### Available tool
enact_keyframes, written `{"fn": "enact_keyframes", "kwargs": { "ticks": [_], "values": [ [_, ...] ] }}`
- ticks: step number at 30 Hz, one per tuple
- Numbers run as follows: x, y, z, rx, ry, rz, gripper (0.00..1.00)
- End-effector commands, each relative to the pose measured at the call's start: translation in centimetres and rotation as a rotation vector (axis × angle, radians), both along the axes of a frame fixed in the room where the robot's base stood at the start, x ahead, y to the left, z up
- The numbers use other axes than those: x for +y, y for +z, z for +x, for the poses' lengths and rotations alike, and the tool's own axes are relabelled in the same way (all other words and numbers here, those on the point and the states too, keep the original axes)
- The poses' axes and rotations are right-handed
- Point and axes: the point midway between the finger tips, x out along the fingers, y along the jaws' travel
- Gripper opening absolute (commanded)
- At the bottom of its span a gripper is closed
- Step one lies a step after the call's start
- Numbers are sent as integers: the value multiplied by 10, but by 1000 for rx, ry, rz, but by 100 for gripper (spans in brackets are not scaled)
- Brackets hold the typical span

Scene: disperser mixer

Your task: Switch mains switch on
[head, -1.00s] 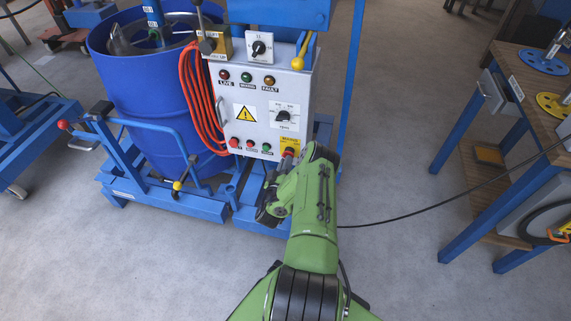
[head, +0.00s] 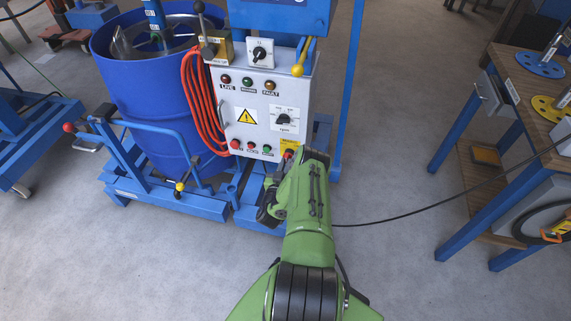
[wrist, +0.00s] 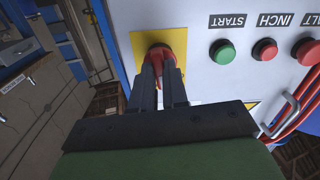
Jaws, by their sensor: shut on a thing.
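The mains switch is a red knob (wrist: 160,53) on a yellow plate (wrist: 146,43) at the corner of the grey control panel. In the head view its yellow plate (head: 288,144) shows at the panel's lower right, with the knob mostly covered by my arm. My gripper (wrist: 165,75) is shut on the red knob, one dark finger on each side of it. The fingers hide part of the knob, and I cannot read its on or off marking.
The control panel (head: 231,107) also carries lamps, a black selector (head: 284,119) and push buttons, including a green START button (wrist: 222,52) near my fingers. An orange hose (head: 193,95) hangs at its left by a blue drum (head: 140,85). A workbench (head: 481,125) stands right; floor between is mostly clear.

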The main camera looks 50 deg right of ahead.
Motion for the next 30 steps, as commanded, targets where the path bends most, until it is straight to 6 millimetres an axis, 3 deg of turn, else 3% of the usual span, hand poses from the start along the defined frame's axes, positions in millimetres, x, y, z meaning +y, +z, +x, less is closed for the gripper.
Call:
{"fn": "enact_keyframes", "kwargs": {
  "ticks": [18,30],
  "values": [
    [0,0,0,-527,1,228,0],
    [0,0,0,-764,0,329,0]
  ]
}}
